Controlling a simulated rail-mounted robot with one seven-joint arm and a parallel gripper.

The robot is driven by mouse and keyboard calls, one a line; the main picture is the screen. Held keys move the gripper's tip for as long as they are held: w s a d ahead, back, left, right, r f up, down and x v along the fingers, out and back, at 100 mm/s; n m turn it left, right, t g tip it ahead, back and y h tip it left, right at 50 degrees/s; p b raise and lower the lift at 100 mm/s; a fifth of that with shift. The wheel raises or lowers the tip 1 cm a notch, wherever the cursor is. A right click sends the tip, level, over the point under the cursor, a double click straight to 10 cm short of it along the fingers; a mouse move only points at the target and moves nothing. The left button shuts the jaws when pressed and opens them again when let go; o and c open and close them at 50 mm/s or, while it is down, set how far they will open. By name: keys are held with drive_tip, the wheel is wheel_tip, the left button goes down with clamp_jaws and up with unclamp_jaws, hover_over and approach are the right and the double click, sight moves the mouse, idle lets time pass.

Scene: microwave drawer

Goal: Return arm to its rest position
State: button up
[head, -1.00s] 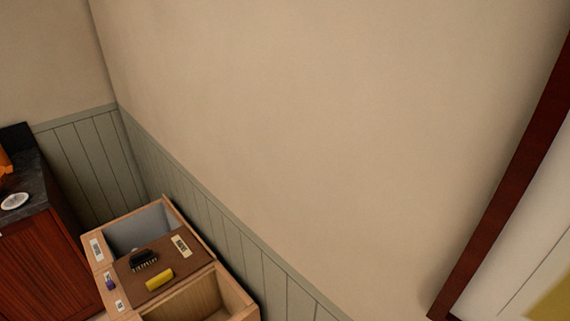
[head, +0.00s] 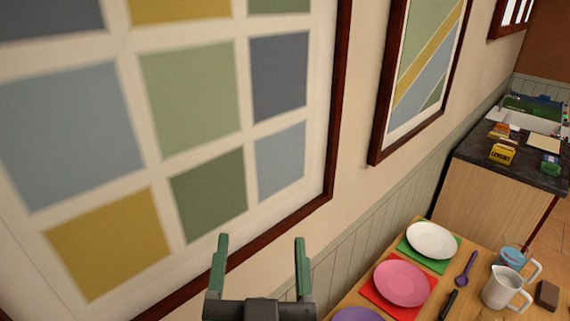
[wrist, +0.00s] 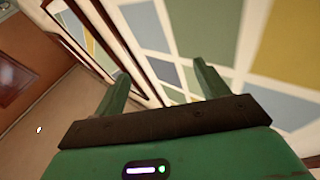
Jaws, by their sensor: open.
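My gripper (head: 262,262) shows at the bottom middle of the head view, with two green fingers pointing up and set wide apart. It is open and nothing is between the fingers. It is raised in front of the wall with the large framed picture of coloured squares (head: 205,195). In the wrist view my gripper (wrist: 160,85) also shows its two green fingers apart, with the picture beyond them. The rest of my arm is mostly hidden below the head view's lower edge.
A dark counter (head: 530,175) with a lemons box (head: 502,153) stands farther right.

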drive_tip(key=s+d+r+t+h, duration=0.1)
drive_tip(key=s+d+r+t, duration=0.15)
drive_tip(key=r, duration=0.45)
drive_tip(key=s+d+r+t+h, duration=0.1)
drive_tip(key=s+d+r+t, duration=0.2)
drive_tip(key=r, duration=0.5)
wheel_tip(320, 180, up, 23)
drive_tip(key=g+p, duration=0.1)
drive_tip(key=p, duration=2.2)
drive_tip(key=shift+s+r, duration=0.2)
drive_tip(key=shift+s, duration=0.2)
